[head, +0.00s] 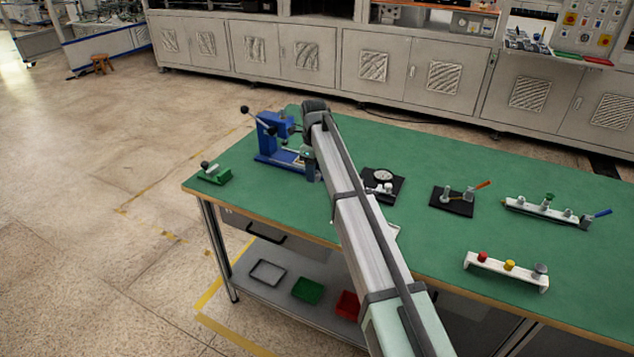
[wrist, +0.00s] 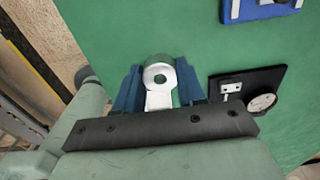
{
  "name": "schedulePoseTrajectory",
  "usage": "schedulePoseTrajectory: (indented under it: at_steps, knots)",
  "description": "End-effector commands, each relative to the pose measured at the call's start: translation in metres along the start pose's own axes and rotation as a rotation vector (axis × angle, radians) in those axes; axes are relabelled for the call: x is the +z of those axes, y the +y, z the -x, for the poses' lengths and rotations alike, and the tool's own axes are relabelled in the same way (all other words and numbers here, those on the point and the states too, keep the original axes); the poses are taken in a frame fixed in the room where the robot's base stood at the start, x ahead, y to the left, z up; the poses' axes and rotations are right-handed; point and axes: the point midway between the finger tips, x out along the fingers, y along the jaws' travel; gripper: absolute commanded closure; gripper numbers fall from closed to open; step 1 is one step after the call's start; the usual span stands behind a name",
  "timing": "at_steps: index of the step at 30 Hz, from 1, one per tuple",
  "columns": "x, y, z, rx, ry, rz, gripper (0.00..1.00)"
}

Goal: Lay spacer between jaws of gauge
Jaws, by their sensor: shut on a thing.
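In the wrist view my gripper (wrist: 159,68) has its two blue fingers closed on a pale piece, which I take to be the spacer (wrist: 158,99). Its end towards the fingertips is round with a hole, and a greyish-green rounded part shows behind it. The gauge (wrist: 262,102), a round dial and a small pale block on a black plate, lies on the green bench to the right of my fingers, apart from them. In the head view the gauge (head: 383,177) is just right of my arm. My fingers and the spacer cannot be made out there.
A blue press (head: 268,138) stands close to the left of my gripper. A small green clamp (head: 214,173) sits at the left corner. To the right are a black plate with an orange-handled lever (head: 453,200), a long pale fixture (head: 545,209) and a knobbed rack (head: 507,271).

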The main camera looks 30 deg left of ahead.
Motion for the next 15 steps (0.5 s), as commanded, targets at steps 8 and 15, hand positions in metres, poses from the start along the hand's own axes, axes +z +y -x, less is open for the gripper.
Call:
schedulePoseTrajectory:
  at_steps: [8, 15]
  knots:
    - [-0.039, -0.033, 0.014, -0.002, -0.001, -0.056, 0.91]
    - [-0.108, -0.091, 0.020, -0.006, -0.004, -0.156, 0.91]
